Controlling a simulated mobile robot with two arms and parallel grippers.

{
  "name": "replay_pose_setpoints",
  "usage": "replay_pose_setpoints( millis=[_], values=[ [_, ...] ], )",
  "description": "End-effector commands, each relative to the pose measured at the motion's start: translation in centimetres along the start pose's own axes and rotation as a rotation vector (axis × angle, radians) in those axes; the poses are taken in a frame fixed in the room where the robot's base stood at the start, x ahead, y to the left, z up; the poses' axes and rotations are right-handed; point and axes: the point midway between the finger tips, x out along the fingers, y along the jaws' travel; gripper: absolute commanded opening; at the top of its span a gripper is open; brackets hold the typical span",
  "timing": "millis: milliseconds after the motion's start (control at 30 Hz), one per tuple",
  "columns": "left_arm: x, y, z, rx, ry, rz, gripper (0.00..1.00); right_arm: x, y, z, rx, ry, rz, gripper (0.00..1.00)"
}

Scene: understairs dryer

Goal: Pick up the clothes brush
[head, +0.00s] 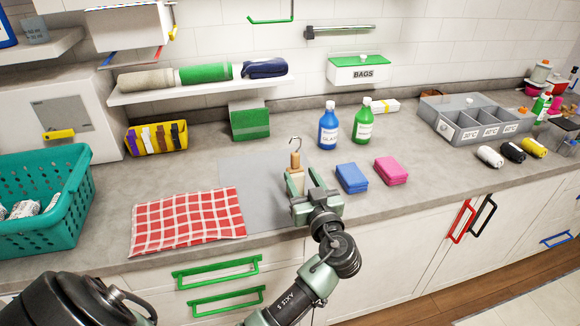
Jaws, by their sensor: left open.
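The clothes brush (295,162) appears as a light wooden handle with a metal hook at its far end. It is on or just above a grey mat (245,165) on the counter. My left gripper (304,180) is open at the near end of the brush, with its fingers pointing away from me toward it. The gripper hides the brush's lower part, so I cannot tell whether the fingers touch it. My right gripper is not in view.
A red checked cloth (188,222) lies left of the mat. Blue (351,178) and pink (391,171) folded cloths lie to the right. Blue (328,128) and green (363,123) bottles and a green box (249,122) stand behind. A teal basket (35,225) stands far left.

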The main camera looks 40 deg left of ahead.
Motion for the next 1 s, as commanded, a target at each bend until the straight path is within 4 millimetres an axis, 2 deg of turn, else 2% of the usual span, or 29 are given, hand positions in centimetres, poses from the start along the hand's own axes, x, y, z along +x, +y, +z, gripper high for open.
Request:
replay_pose_setpoints(
  millis=[167,400,533,700,967,1000],
  values=[
    [0.9,0.1,-0.2,0.001,0.001,0.001,0.47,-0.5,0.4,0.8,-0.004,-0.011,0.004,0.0],
    [3.7,0.0,-0.5,0.004,0.001,-0.001,0.47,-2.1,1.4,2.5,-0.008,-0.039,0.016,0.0],
    [5.8,0.0,-0.8,0.005,0.001,-0.001,0.47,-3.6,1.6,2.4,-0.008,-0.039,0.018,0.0],
    [7.6,0.1,-0.3,0.003,0.0,0.001,0.47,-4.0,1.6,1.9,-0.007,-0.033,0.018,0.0],
    [7.8,0.1,-0.1,0.0,-0.001,0.001,0.47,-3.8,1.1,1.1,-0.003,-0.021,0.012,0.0],
    [7.8,0.1,-0.1,0.0,-0.001,0.001,0.36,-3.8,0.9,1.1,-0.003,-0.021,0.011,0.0]
  ],
)
